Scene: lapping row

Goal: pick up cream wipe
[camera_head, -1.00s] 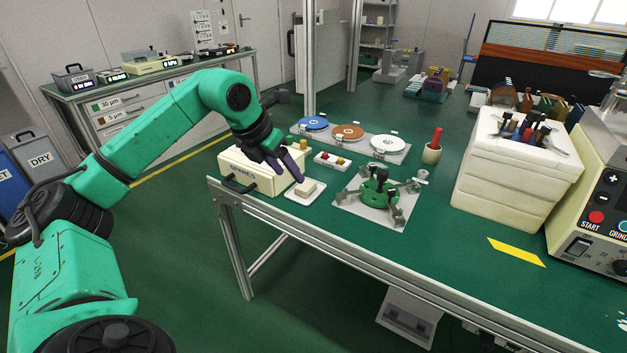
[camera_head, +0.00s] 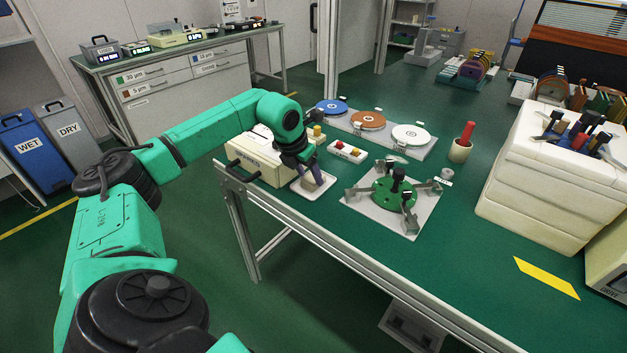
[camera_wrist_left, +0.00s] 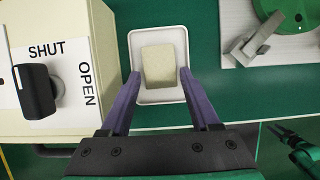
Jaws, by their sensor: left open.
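The cream wipe (camera_wrist_left: 160,66) is a small pale folded block lying on a white tray (camera_wrist_left: 160,97) in the left wrist view. In the head view the tray (camera_head: 300,191) sits near the bench's front edge, and my gripper partly hides the wipe. My left gripper (camera_wrist_left: 158,74) is open, with its two purple fingers on either side of the wipe. I cannot tell whether they touch it. In the head view the left gripper (camera_head: 313,178) reaches down over the tray.
A cream box (camera_head: 255,165) with a handle stands just left of the tray; its SHUT/OPEN knob (camera_wrist_left: 36,90) shows in the wrist view. A green round fixture (camera_head: 394,192) on a plate stands to the right. Coloured discs (camera_head: 368,121) lie behind.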

